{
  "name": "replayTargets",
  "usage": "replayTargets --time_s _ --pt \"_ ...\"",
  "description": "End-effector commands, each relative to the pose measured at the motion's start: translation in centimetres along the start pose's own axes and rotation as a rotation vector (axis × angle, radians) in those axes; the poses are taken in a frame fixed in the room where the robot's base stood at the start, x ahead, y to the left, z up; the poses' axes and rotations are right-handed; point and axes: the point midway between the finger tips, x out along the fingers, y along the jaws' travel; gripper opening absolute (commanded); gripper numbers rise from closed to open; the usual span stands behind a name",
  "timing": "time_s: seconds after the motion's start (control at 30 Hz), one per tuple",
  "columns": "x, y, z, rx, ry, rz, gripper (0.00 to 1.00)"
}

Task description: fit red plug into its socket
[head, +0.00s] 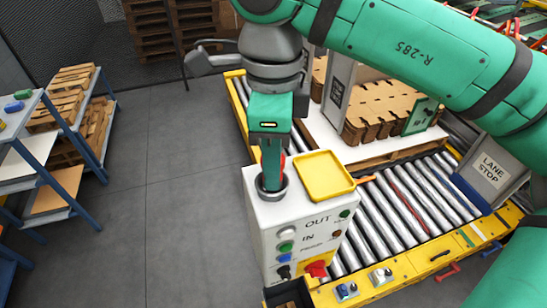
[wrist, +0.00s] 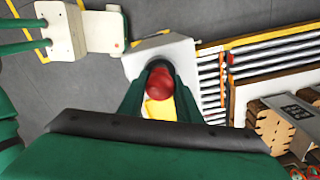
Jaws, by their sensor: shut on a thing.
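My gripper (head: 272,178) points down over the top of the white control box (head: 262,222) and is shut on the red plug (wrist: 160,83). In the head view only a thin strip of red (head: 283,164) shows beside the fingers. The fingertips reach into the opening of a round grey socket (head: 273,194) on the box top. In the wrist view the plug's rounded red end sits between the two green fingers, with the socket's dark rim behind it. The fingers and plug hide the inside of the socket, so I cannot tell how deep the plug sits.
A yellow tray (head: 324,176) lies on the box top, just right of the socket. Buttons and a red knob (head: 317,268) are on the box front. A roller conveyor (head: 398,205) with stacked brown blanks (head: 380,112) is to the right. A shelf rack (head: 62,140) stands left, across clear floor.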

Motion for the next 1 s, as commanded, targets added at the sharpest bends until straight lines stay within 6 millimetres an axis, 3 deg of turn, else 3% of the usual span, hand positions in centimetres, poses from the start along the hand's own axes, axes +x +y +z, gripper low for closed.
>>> replayTargets --time_s 0.87,0.9,0.97,1.0 --pt "1.1 0.0 0.0 0.0 0.0 0.0 0.07" --pt "1.1 0.0 0.0 0.0 0.0 0.0 0.38" --pt "1.1 0.0 0.0 0.0 0.0 0.0 0.52" --pt "1.1 0.0 0.0 0.0 0.0 0.0 0.53"
